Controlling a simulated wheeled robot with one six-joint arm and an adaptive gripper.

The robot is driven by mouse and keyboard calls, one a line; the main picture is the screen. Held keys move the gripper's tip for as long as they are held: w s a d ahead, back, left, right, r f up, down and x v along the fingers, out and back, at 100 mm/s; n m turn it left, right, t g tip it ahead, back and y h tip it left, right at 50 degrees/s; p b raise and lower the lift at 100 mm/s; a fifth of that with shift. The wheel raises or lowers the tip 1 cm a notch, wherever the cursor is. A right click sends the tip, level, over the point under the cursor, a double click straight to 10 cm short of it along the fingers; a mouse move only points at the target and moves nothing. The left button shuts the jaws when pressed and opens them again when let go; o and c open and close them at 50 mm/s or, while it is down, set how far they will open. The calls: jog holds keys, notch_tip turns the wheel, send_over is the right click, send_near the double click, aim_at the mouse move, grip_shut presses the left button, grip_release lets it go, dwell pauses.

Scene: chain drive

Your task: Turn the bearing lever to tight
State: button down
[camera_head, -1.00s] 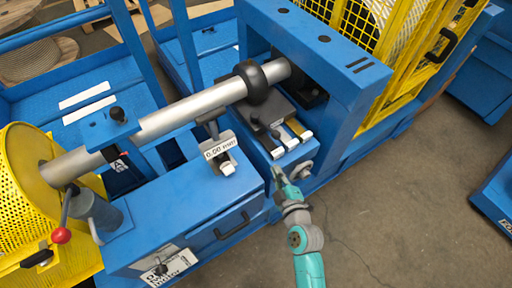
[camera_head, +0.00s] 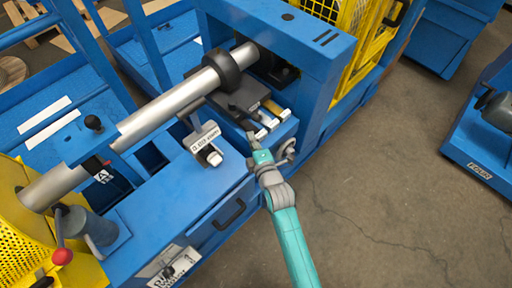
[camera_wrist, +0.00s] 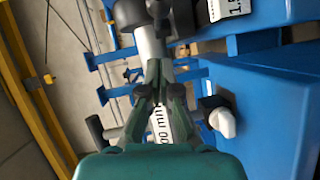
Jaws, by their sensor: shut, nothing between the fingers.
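No label that I can read names the bearing lever. A lever with a red ball (camera_head: 62,256) stands by a grey cylinder (camera_head: 92,222) near the shaft's left end. White-tipped levers (camera_head: 266,125) lie below the dark block at the right. My gripper (camera_head: 248,134) is shut and empty, close to these levers and to the left of a grey crank (camera_head: 287,150); contact cannot be told.
A silver shaft (camera_head: 165,108) with a black collar (camera_head: 222,72) crosses the blue machine. A readout (camera_head: 203,140) with a white knob stands left of my gripper. A yellow mesh guard (camera_head: 12,215) is at the left. The concrete floor (camera_head: 390,190) is free at the right.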

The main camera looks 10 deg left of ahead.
aim_at(250, 115)
jog(key=shift+w+d+f, duration=0.1)
jog(key=shift+w+f, duration=0.1)
jog(key=shift+w, duration=0.75)
jog(key=shift+w+d+f, duration=0.1)
jog(key=shift+w+f, duration=0.05)
jog(key=shift+w, duration=0.8)
jog(key=shift+w+f, duration=0.2)
jog(key=shift+w, duration=0.75)
jog(key=shift+w+d, duration=0.1)
jog(key=shift+d, duration=0.05)
